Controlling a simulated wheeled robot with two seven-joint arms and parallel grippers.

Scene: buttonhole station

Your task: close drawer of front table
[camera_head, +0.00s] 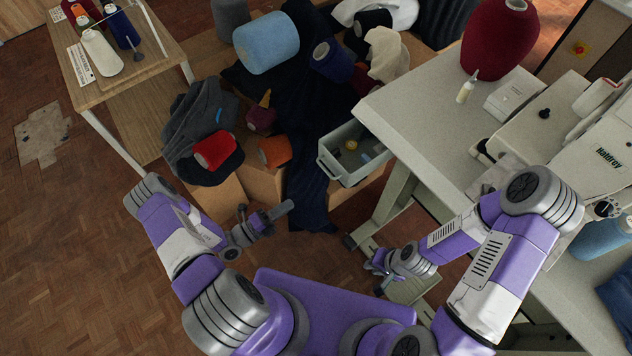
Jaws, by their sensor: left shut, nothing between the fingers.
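The front table (425,112) is the pale worktop on the right. Its grey-green drawer (345,174) sticks out open from under the left edge of the tabletop. Small items lie inside the drawer, among them a yellowish one. My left gripper (284,210) is shut and empty, left of the drawer and nearer to me, apart from it. My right gripper (376,279) is low, nearer to me than the drawer and apart from it. Its fingers are small and partly hidden, so I cannot tell their state.
Boxes with yarn cones, a red one (215,150) and an orange one (274,151), and dark cloth (308,195) lie left of the drawer. A sewing machine (560,125) and a large red cone (499,38) stand on the worktop. Wooden floor (90,250) is clear at left.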

